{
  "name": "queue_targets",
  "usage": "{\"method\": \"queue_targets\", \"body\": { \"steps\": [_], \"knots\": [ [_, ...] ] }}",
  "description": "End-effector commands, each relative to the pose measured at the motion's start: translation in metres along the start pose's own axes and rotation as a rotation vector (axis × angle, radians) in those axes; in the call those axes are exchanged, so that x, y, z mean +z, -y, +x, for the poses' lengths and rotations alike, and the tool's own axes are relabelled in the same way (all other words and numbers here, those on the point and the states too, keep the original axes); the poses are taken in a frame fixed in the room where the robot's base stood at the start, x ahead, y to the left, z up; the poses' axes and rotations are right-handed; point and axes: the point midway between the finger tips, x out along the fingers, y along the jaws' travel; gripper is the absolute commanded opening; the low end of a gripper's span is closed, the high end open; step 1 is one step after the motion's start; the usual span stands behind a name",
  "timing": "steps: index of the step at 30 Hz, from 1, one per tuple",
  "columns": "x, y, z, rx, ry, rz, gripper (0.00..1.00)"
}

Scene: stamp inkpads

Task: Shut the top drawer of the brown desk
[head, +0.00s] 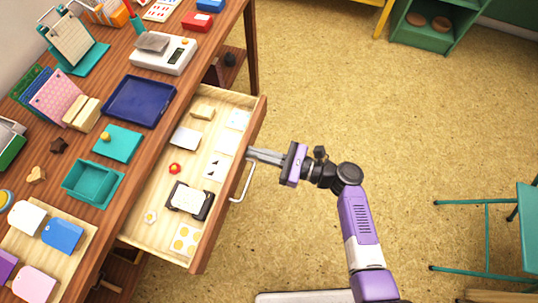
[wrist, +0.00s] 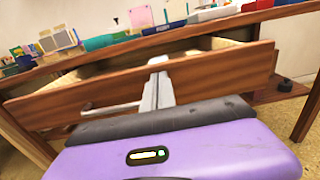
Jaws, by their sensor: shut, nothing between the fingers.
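The brown desk (head: 118,62) fills the left of the head view. Its top drawer (head: 208,226) is pulled out, and small items lie inside on its pale base. The drawer front also shows in the wrist view (wrist: 215,75), with a light bar handle (wrist: 95,110) on it. In the head view the handle (head: 241,185) sits midway along the front. My gripper (head: 250,155) is shut and empty, its fingertips at the drawer front near the handle's far end. In the wrist view the fingers (wrist: 157,65) reach the front's upper edge; I cannot tell whether they touch.
In the drawer are a stamp pad (head: 189,201), a red piece (head: 175,169) and cards. The desktop holds a blue tray (head: 140,101), a teal box (head: 92,182) and a scale (head: 164,53). A green chair (head: 525,230) stands at right. The floor between is clear.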

Motion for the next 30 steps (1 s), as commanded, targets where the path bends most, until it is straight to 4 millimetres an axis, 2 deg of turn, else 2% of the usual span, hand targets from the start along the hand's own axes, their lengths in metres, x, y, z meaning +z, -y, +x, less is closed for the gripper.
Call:
{"method": "queue_targets", "body": {
  "steps": [18,24,30],
  "knots": [
    [-0.005,-0.002,0.167,0.007,0.001,-0.003,0.00],
    [-0.004,-0.002,0.210,0.005,0.001,-0.002,0.00],
    [-0.003,-0.001,0.237,0.003,0.000,-0.001,0.00]
  ]
}}
